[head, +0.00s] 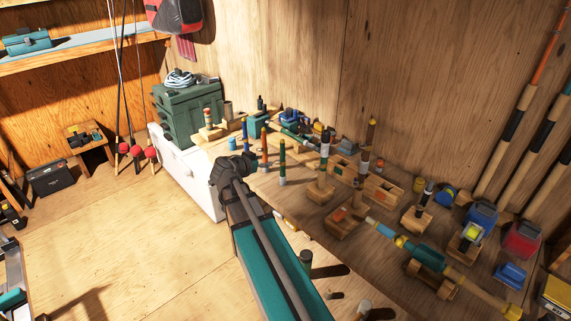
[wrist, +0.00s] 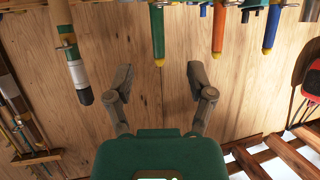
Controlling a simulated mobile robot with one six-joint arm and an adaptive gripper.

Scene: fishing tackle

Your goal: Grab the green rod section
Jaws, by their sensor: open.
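The green rod section (head: 282,160) stands upright on the wooden bench in the head view, with a pale lower end. In the wrist view the green rod section (wrist: 158,32) hangs from the top edge, its yellow-orange tip just beyond the gap between my fingertips. My gripper (wrist: 161,76) is open and empty, its two fingers apart to either side of that line and not touching the rod. In the head view my gripper (head: 234,168) is left of the green rod section, near the bench's front edge. The rod's lower end is cut off in the wrist view.
An orange rod section (head: 265,149) and a blue one (head: 245,135) stand to its left. A banded green-and-white rod (head: 325,148) stands on a wooden block to its right. Several reels, blocks and boxes crowd the bench. A green tackle box (head: 187,110) sits beyond. The floor is mostly clear.

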